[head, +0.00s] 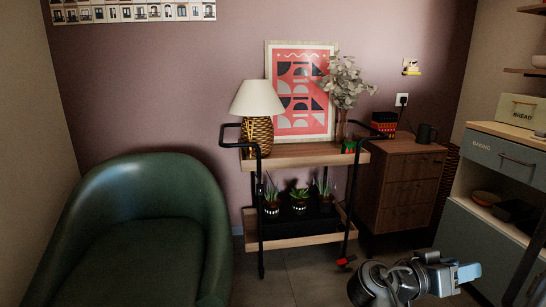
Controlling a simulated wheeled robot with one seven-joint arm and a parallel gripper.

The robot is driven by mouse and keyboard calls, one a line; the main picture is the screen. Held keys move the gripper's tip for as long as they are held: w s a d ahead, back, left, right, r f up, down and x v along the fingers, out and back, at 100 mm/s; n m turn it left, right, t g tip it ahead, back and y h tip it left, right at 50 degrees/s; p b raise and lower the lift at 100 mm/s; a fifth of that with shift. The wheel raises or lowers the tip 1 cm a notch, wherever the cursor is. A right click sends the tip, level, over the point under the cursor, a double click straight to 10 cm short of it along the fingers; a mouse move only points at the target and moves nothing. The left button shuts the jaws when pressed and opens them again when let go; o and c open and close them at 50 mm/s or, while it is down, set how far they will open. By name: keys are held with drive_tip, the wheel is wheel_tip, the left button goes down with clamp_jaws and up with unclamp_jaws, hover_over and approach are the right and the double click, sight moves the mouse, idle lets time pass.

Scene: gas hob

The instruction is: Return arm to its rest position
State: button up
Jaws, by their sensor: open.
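My arm is folded low at the bottom right of the head view, its dark rounded links in front of the floor. My gripper (468,273) is at its right end, pointing right, with a pale blue part at the tip. It is open, and I see nothing between its fingers. It appears in front of the grey-blue kitchen cabinet (466,236). The rest of the arm is cut off by the lower edge. No gas hob shows.
A green armchair (150,225) fills the lower left. A wooden trolley (300,156) with a lamp (257,110), framed picture and plants stands in the middle. A brown drawer cabinet (400,185) is right of it.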

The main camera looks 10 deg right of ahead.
drive_tip(key=s+a+f+n+t+y, duration=0.3)
drive_tip(key=s+f+n+t, duration=0.15)
drive_tip(key=f, duration=0.35)
drive_tip(key=s+a+f+n+t+y, duration=0.35)
drive_tip(key=s+f, duration=0.25)
drive_tip(key=f, duration=0.2)
drive_tip(key=s+a+f+n+t+y, duration=0.15)
drive_tip(key=s+a+y, duration=0.25)
drive_tip(key=s, duration=0.4)
drive_tip(key=s+a+n+y, duration=0.3)
drive_tip(key=s+a, duration=0.2)
drive_tip(key=s, duration=0.2)
drive_tip(key=s+a+r+m+t+y, duration=0.1)
drive_tip(key=s+a+r+t+y, duration=0.15)
drive_tip(key=s+r, duration=0.5)
drive_tip(key=s+a+r+m+t+y, duration=0.1)
drive_tip(key=s+a+r, duration=0.2)
drive_tip(key=s+r, duration=0.4)
wheel_tip(320, 180, up, 18)
drive_tip(key=p, duration=1.6)
drive_tip(key=shift+w+r+p, duration=0.25)
drive_tip(key=shift+w+p, duration=0.1)
drive_tip(key=shift+p, duration=0.05)
drive_tip(key=shift+d, duration=0.2)
